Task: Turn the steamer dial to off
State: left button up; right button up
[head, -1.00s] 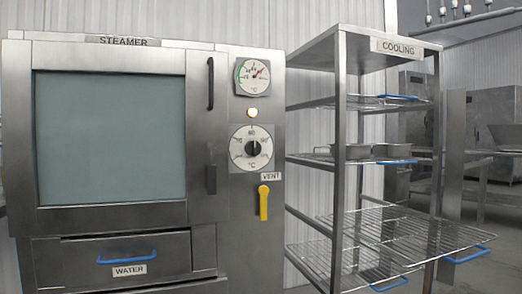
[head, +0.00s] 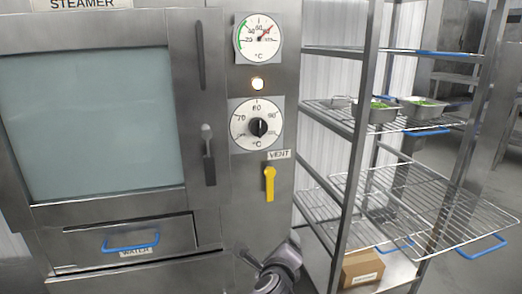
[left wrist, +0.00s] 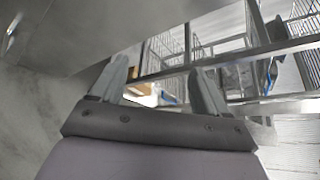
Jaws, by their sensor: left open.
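The steamer dial (head: 258,127) is a black knob on a white round scale on the steamer's front panel, in the head view. The knob looks roughly upright, but which mark it points at is too small to tell. Below is a yellow vent lever (head: 269,184), hanging down. In the left wrist view my left gripper (left wrist: 160,82) is open with nothing between its fingers. A grey part of my arm shows low in the head view, below the vent lever. My right gripper is not in view.
The steamer door (head: 92,122) is shut, with a handle at its right edge. The water drawer (head: 128,242) is below. Right of the steamer, the cooling rack (head: 368,125) holds wire shelves, metal pans (head: 380,113) with green contents and a cardboard box (head: 362,268).

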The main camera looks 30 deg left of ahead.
aim_at(260, 130)
pick_arm(q)
jog(key=w+a+r+m+y+p, duration=0.1)
jog(key=w+a+r+y+p, duration=0.15)
jog(key=r, duration=0.55)
jog(key=w+a+r+m+g+y+p, duration=0.1)
jog(key=a+r+m+y+p, duration=0.15)
jog(key=r, duration=0.55)
jog(key=w+a+r+m+y+p, duration=0.1)
jog(key=w+a+r+y+p, duration=0.15)
jog(key=r, duration=0.55)
jog(key=shift+p+x, duration=0.3)
jog(key=shift+x, duration=2.75)
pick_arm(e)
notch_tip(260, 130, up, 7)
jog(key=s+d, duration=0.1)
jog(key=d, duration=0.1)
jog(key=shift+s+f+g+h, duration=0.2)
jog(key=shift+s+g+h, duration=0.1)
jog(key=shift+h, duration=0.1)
pick_arm(q)
jog(key=shift+s+a, duration=0.1)
jog(key=shift+s, duration=0.05)
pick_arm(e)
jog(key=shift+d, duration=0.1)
pick_arm(q)
jog(key=c, duration=1)
